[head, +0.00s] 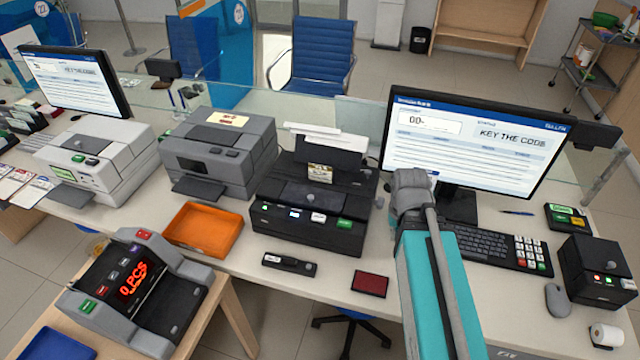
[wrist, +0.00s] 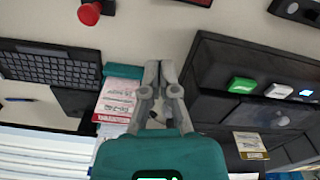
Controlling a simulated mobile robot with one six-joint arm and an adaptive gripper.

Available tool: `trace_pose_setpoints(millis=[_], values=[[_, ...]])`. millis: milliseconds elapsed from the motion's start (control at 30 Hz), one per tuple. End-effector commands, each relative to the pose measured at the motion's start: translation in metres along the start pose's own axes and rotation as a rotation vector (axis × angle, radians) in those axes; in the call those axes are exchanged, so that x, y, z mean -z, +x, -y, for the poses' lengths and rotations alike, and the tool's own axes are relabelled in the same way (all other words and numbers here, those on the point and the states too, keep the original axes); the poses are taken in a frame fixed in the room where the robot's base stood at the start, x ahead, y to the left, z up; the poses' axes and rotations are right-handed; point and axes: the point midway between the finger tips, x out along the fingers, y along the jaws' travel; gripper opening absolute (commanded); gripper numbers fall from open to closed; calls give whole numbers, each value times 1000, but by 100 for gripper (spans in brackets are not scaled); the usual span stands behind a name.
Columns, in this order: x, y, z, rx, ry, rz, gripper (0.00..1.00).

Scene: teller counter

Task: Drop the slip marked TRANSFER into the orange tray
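The orange tray (head: 203,230) sits on the counter left of the black printer and looks empty. My gripper (head: 410,185) is raised in front of the right monitor; in the wrist view its fingertips (wrist: 161,72) meet with nothing visible between them. Beside the keyboard, the wrist view shows paper slips with red bands (wrist: 117,98), partly overlapping; my fingers are just right of them in that picture. Their print is too small to read. A pale yellow slip (head: 320,173) is on the black printer, also in the wrist view (wrist: 250,146). No slip is readable as TRANSFER.
The black printer (head: 310,205) and keyboard (head: 485,245) flank my gripper. A red ink pad (head: 370,283) and a small black device (head: 289,264) lie near the front edge. A counting machine (head: 138,290) stands before the tray. More papers (head: 30,193) lie at far left.

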Motion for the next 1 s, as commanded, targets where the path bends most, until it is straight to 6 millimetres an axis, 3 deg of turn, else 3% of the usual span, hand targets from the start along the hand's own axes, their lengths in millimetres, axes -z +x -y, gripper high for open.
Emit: trace_pose_setpoints(millis=[33,233,367,567,1000], values=[[0,0,0,0,0,0,9],[12,-5,5,0,-41,0,44],[33,-14,14,0,-125,0,44],[85,-35,44,0,-354,0,44],[204,-83,140,1,-956,-1,44]])
